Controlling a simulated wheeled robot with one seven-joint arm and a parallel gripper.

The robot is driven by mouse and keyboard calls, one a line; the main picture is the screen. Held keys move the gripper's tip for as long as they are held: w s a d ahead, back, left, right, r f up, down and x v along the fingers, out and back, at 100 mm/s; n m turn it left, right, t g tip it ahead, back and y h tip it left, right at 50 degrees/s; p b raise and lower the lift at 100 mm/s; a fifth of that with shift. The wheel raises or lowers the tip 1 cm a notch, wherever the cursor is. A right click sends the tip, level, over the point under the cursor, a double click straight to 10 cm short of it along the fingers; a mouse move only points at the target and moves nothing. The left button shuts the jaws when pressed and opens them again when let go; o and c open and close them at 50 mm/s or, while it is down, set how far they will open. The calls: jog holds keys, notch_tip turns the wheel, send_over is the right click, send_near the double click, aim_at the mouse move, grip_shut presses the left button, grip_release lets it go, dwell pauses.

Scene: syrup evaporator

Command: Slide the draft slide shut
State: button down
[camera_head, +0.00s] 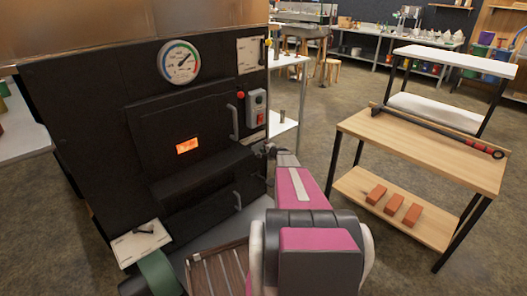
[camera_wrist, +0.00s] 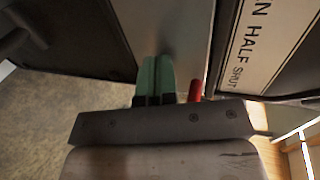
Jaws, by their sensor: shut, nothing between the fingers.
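In the wrist view, a label plate (camera_wrist: 265,45) reads "N HALF SHUT", its start cut off. Beside it runs a bare grey metal strip (camera_wrist: 185,25). A red handle (camera_wrist: 195,90) stands just right of my fingers, near the SHUT end of the lettering; its lower part is hidden behind my gripper. My gripper (camera_wrist: 156,78) has green fingertips pressed together, empty, beside the handle. I cannot tell whether they touch it. In the head view my gripper (camera_head: 271,150) is at the right edge of the black firebox (camera_head: 100,130); the slide is not distinguishable there.
The firebox front has a door handle (camera_head: 234,122), a lower handle (camera_head: 237,200), a switch box (camera_head: 257,110) and a gauge (camera_head: 180,61). A wooden table (camera_head: 425,150) with a long rod (camera_head: 440,130) stands to the right, bricks (camera_head: 393,205) on its lower shelf.

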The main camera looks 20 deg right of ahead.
jog(key=shift+s+a, duration=0.2)
jog(key=shift+a, duration=0.15)
jog(key=v, duration=0.9)
jog(key=shift+f, duration=0.3)
jog(key=shift+s+d, duration=0.1)
jog(key=shift+s, duration=0.1)
